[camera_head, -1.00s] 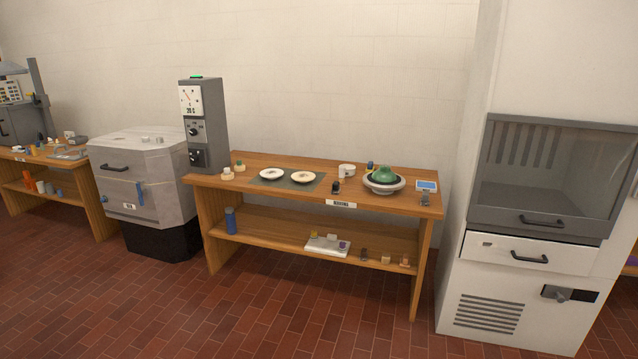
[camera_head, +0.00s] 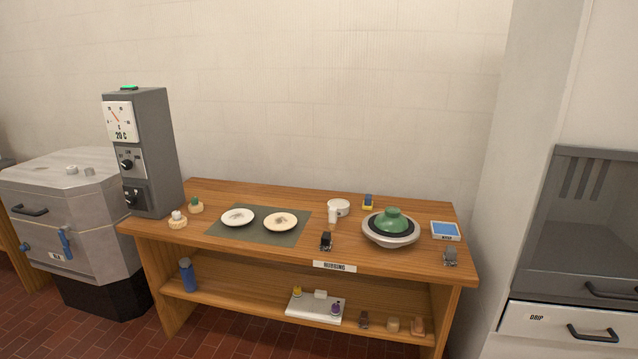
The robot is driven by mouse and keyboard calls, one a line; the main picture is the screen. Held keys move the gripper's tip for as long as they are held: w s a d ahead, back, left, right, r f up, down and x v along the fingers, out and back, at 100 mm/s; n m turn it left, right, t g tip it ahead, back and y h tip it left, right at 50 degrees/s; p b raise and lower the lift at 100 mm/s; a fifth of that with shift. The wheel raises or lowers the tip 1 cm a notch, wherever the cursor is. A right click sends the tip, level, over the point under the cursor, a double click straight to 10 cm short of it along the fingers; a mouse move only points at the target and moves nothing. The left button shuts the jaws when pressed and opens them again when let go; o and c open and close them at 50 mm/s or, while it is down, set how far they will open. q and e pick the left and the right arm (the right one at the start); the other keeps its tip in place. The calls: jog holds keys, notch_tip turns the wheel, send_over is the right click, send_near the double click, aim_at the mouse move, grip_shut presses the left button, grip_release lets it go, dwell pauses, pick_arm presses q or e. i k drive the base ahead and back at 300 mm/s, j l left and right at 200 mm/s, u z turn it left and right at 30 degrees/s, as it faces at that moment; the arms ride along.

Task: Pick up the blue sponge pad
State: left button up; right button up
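A flat blue pad (camera_head: 446,229) sits in a shallow white tray with a small label, at the right end of the wooden bench top. I cannot tell for certain which one is the sponge pad. Neither of my grippers is in view, and nothing touches either object.
The wooden bench (camera_head: 200,238) holds a green-lidded grey bowl (camera_head: 393,225), two white plates on a dark mat (camera_head: 257,236), a white cup (camera_head: 333,216) and a small dark item (camera_head: 326,241). A grey control box (camera_head: 150,150) stands left; a white cabinet (camera_head: 560,335) stands right.

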aim_at(368, 203)
jog(key=i+j+z, duration=0.1)
jog(key=i+z, duration=0.35)
jog(key=i+j+z, duration=0.3)
jog(key=i+z, duration=0.15)
jog(key=i+j+z, duration=0.45)
jog(key=k+l, duration=0.05)
